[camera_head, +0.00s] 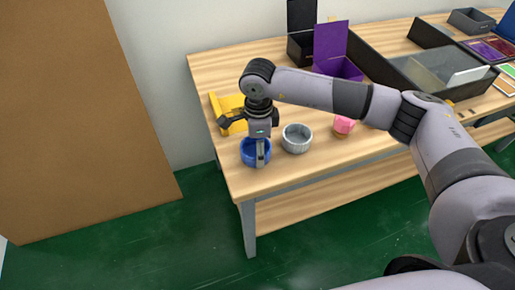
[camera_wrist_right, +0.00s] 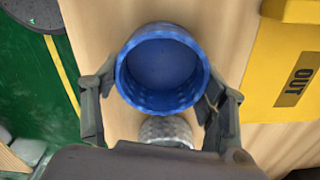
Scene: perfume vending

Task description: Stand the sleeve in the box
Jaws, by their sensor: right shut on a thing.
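A round blue sleeve (camera_head: 249,149) with a ribbed outside is at the table's near left corner. In the right wrist view, the sleeve (camera_wrist_right: 162,70) shows its open mouth towards the camera. My right gripper (camera_head: 260,153) reaches down over it and is shut on it, with one finger on each side of the sleeve in the wrist view. I cannot tell whether the sleeve touches the table. A purple box (camera_head: 338,66) with a raised lid and a black box (camera_head: 300,45) with a raised lid stand at the back. My left gripper is out of view.
A grey ribbed cup (camera_head: 297,138) stands just right of the sleeve, and a pink-topped item (camera_head: 344,125) is further right. A yellow holder (camera_head: 229,106) marked OUT is behind the gripper. A large dark tray (camera_head: 395,77) fills the right back. The left front edge is close.

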